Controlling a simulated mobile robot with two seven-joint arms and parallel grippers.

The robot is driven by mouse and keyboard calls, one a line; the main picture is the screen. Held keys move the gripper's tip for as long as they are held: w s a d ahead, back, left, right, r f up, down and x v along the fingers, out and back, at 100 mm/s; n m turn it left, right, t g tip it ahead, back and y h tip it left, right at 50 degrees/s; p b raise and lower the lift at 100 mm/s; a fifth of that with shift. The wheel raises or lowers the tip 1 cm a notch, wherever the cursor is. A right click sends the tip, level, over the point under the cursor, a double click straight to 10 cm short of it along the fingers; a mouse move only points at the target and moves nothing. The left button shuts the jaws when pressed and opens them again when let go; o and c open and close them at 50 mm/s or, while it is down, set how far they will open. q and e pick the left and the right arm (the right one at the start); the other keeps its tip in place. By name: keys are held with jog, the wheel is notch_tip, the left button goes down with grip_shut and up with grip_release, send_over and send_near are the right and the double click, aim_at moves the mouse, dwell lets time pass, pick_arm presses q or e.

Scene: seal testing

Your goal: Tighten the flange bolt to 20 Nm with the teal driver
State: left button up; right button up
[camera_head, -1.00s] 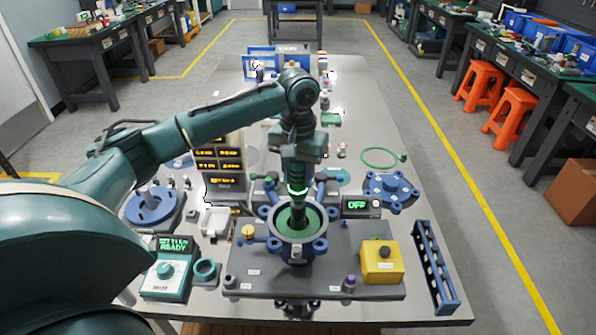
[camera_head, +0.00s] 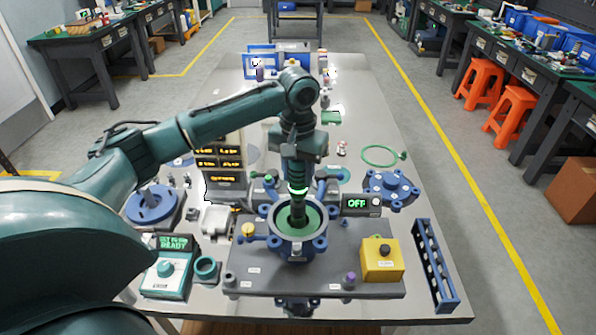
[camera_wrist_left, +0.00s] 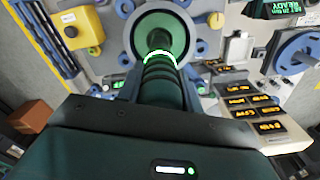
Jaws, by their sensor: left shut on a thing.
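My left gripper (camera_head: 303,158) comes down from above the table, shut on the teal driver (camera_head: 298,183), which has a glowing green ring. The driver stands about upright, its dark lower end inside the blue flange (camera_head: 268,212) with a green inner face. In the left wrist view the driver (camera_wrist_left: 163,88) runs from my gripper (camera_wrist_left: 160,110) toward the green centre of the flange (camera_wrist_left: 133,40). The flange bolt under the tip is hidden, and I cannot tell whether the tip touches it. My right gripper is not in view.
A teal torque box (camera_head: 166,275) at the front left has a lit display with READY. A small display reading OFF (camera_head: 357,204) stands right of the flange. A yellow button box (camera_head: 381,262) and a blue rack (camera_head: 434,265) stand at the right. A blue flanged part (camera_head: 390,189) lies behind them.

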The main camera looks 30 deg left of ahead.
pick_arm(q)
jog(key=shift+r, duration=0.15)
jog(key=shift+r, duration=2.45)
